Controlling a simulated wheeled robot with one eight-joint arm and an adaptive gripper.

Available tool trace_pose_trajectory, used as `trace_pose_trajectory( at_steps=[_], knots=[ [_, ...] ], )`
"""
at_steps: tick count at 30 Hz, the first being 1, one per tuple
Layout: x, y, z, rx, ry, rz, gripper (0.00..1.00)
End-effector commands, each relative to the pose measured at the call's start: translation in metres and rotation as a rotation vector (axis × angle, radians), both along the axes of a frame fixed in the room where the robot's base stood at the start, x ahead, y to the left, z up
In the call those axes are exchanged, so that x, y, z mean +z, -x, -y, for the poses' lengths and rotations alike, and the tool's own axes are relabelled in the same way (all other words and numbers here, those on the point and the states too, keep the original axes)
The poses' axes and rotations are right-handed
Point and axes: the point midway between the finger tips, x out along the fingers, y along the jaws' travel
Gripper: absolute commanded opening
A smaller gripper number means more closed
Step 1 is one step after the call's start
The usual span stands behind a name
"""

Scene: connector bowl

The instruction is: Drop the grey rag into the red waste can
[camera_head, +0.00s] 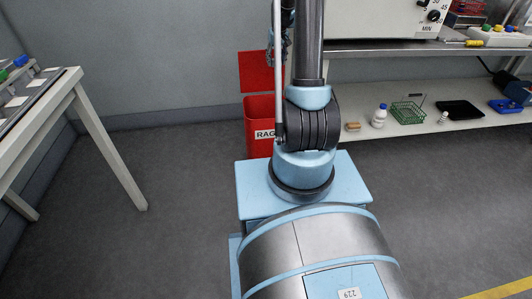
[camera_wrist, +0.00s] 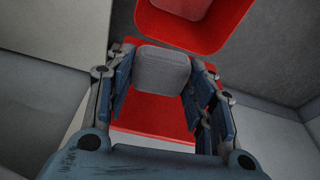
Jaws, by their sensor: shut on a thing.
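The red waste can (camera_head: 257,110) stands on the floor behind my arm in the head view, its red lid (camera_head: 255,72) raised. A label on its front begins "RAG". My arm hides its right side. In the wrist view, my gripper (camera_wrist: 165,62) is shut on the grey rag (camera_wrist: 161,72), a block-like bundle between the two blue-grey fingers. Red parts of the can (camera_wrist: 152,118) show behind and below the rag, and a rimmed red part shows above it. I cannot tell whether the rag is over the opening. The rag is not clearly visible in the head view.
A white table (camera_head: 92,125) stands at the left. At the right, a bench has a lower shelf (camera_head: 440,122) with a white bottle (camera_head: 379,116), a green basket (camera_head: 407,112) and a black tray (camera_head: 460,109). The grey floor between the left table and the can is clear.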

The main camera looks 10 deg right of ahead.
Motion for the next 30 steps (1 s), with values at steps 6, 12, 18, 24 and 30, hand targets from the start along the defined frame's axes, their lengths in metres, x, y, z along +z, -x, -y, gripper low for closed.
trace_pose_trajectory(
  at_steps=[6, 12, 18, 24, 30],
  knots=[
    [-0.062, 0.022, -0.022, 0.351, -0.011, 0.002, 0.29],
    [-0.096, 0.041, -0.036, 0.581, -0.019, 0.021, 0.29],
    [-0.109, 0.048, -0.042, 0.673, -0.022, 0.032, 0.29],
    [-0.123, 0.048, -0.042, 0.679, -0.021, 0.033, 0.29],
    [-0.144, 0.048, -0.042, 0.678, -0.021, 0.033, 0.29]
  ],
)
